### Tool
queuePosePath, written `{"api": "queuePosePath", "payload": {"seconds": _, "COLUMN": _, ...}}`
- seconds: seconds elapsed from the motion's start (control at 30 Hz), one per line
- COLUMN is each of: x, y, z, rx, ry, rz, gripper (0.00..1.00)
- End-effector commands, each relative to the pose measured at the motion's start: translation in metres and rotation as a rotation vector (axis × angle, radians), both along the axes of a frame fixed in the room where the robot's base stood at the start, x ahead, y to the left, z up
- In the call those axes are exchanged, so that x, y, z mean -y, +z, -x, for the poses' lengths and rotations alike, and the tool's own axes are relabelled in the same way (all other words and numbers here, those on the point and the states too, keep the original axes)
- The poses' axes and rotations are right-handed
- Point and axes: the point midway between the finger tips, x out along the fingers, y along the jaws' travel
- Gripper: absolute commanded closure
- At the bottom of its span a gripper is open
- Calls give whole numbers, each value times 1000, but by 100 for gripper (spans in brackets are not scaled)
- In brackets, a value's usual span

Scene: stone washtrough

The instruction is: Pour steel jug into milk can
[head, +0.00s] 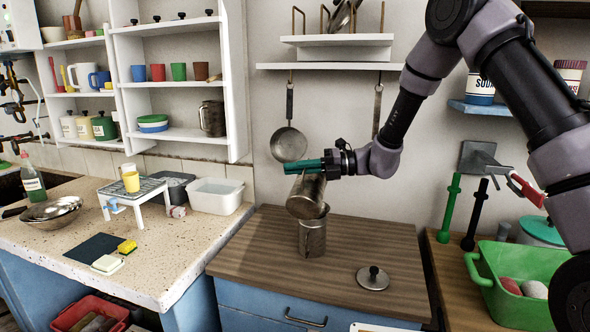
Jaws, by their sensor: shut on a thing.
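The steel jug (306,190) is held in the air and tilted, its lower end just above a metal can. This can, which I take to be the milk can (312,241), stands upright on the brown wooden worktop (250,262). Its mouth is largely hidden behind the jug. My gripper (302,167), with teal fingers, is shut on the jug near its upper end. I cannot tell whether any liquid is flowing.
A round metal lid (372,281) with a dark knob lies on the worktop right of the can. A pan (289,144) hangs on the wall behind. A green basin (512,290) stands at right. A white tub (215,195) sits on the stone counter at left.

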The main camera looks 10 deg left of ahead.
Motion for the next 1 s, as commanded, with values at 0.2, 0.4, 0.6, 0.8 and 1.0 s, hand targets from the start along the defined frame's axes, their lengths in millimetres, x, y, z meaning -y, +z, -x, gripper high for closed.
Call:
{"api": "queuePosePath", "payload": {"seconds": 0.2, "x": 0, "y": 0, "z": -3, "rx": -20, "ry": -1, "rz": -2, "gripper": 100}}
{"api": "queuePosePath", "payload": {"seconds": 0.4, "x": 1, "y": -1, "z": -9, "rx": -69, "ry": -1, "rz": -8, "gripper": 100}}
{"api": "queuePosePath", "payload": {"seconds": 0.6, "x": 1, "y": -1, "z": -12, "rx": -100, "ry": 0, "rz": -8, "gripper": 100}}
{"api": "queuePosePath", "payload": {"seconds": 0.8, "x": 1, "y": -1, "z": -12, "rx": -101, "ry": 0, "rz": -8, "gripper": 100}}
{"api": "queuePosePath", "payload": {"seconds": 1.0, "x": 1, "y": -1, "z": -12, "rx": -100, "ry": 0, "rz": -8, "gripper": 100}}
